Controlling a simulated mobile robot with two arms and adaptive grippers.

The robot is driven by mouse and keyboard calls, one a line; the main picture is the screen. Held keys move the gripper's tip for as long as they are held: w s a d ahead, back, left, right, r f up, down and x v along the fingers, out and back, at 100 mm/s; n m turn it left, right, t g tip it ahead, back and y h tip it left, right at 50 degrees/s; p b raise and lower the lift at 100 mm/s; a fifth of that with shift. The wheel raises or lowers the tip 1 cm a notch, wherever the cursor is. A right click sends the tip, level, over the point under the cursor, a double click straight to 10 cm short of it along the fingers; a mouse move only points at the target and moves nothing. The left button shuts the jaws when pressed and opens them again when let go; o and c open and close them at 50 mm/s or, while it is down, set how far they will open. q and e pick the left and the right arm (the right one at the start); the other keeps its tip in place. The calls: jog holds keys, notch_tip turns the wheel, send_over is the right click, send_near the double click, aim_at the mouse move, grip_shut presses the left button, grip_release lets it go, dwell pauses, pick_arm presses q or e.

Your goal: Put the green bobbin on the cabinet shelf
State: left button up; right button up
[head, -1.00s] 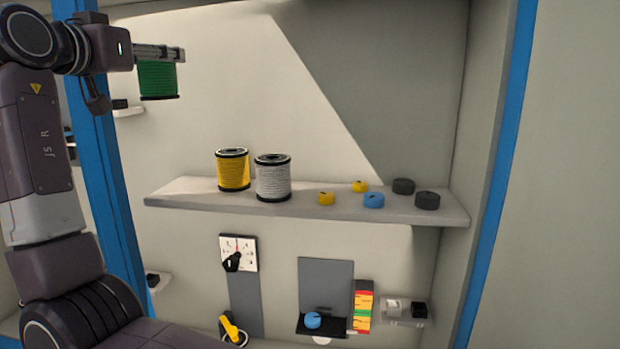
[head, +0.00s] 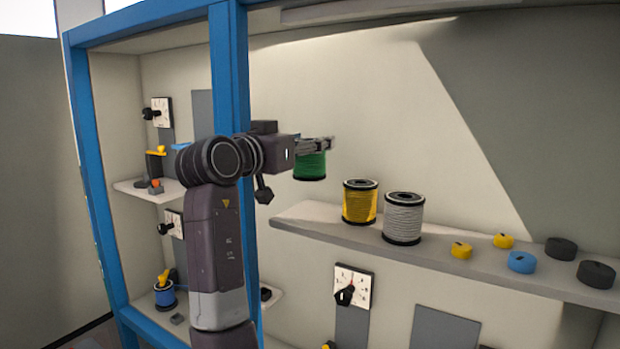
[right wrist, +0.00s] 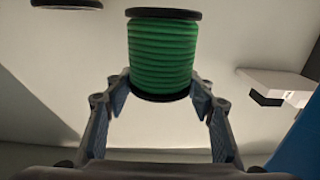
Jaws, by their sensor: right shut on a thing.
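The green bobbin (head: 310,166) hangs in my right gripper (head: 322,143), near the left end of the cabinet shelf (head: 300,213). It appears in the air, a little above shelf height; how far it is from the shelf in depth I cannot tell. In the right wrist view the green bobbin (right wrist: 162,55) sits between the two fingers of my right gripper (right wrist: 161,88), which are shut on it. My left gripper is not in view.
A yellow bobbin (head: 360,202) and a white bobbin (head: 403,218) stand upright on the shelf. Small yellow, blue (head: 522,262) and black round pieces lie farther right. A blue post (head: 230,90) stands behind my arm. The shelf's left end is clear.

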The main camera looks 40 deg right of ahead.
aim_at(300, 162)
notch_tip(300, 162, down, 4)
jog(key=shift+a+r+p, duration=0.1)
jog(key=shift+a+p, duration=0.05)
jog(key=shift+p, duration=0.15)
jog(key=shift+f+p, duration=0.4)
jog(key=shift+f, duration=1.8)
jog(key=o, duration=1.2)
jog(key=shift+o, duration=0.2)
